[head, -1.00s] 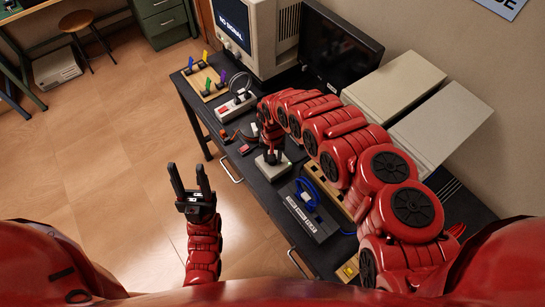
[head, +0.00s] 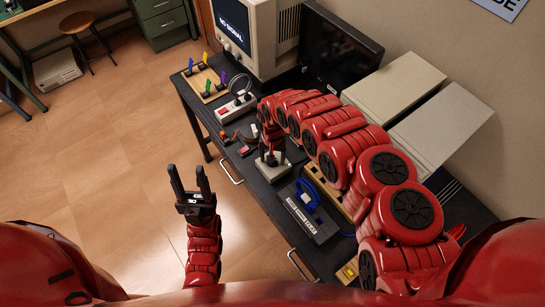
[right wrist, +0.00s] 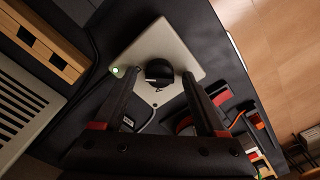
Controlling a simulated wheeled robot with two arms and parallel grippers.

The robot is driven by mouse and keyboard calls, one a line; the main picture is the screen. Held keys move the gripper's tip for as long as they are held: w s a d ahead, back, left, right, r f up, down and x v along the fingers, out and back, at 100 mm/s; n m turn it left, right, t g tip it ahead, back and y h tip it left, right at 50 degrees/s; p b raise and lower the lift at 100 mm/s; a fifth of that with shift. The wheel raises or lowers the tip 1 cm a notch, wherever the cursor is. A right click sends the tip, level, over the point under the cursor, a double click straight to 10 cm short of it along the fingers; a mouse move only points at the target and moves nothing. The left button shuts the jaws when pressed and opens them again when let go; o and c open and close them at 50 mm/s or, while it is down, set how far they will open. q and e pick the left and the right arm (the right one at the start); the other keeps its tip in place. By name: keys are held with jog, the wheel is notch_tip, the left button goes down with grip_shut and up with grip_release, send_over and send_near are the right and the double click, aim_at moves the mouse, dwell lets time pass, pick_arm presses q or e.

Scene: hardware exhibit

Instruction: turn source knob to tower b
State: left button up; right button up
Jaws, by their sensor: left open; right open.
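The source knob (right wrist: 159,72) is a small round black knob on a light grey switch box (right wrist: 160,45). The box also shows on the black bench in the head view (head: 272,174), partly hidden by my right gripper. My right gripper (right wrist: 160,76) is open, with one fingertip on each side of the knob. I cannot tell whether they touch it. A green light (right wrist: 118,71) is lit near one corner of the box. The knob's labels are not readable. My left gripper (head: 189,182) is open and empty, off the bench's front side above the floor.
A monitor (head: 236,22) reads "NO SIGNAL". A dark flat screen (head: 338,48) stands beside it. A device with a blue cable (head: 312,215) lies nearer me. A power strip (head: 236,108) and a board of coloured levers (head: 205,82) are farther along. Open floor lies left.

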jog(key=shift+r, duration=0.1)
jog(key=shift+r+b, duration=0.3)
jog(key=shift+r, duration=0.3)
notch_tip(320, 180, up, 6)
jog(key=shift+r+b, duration=0.2)
jog(key=shift+b, duration=0.8)
notch_tip(320, 180, up, 10)
jog(key=p, duration=0.8)
jog(key=shift+f, duration=0.2)
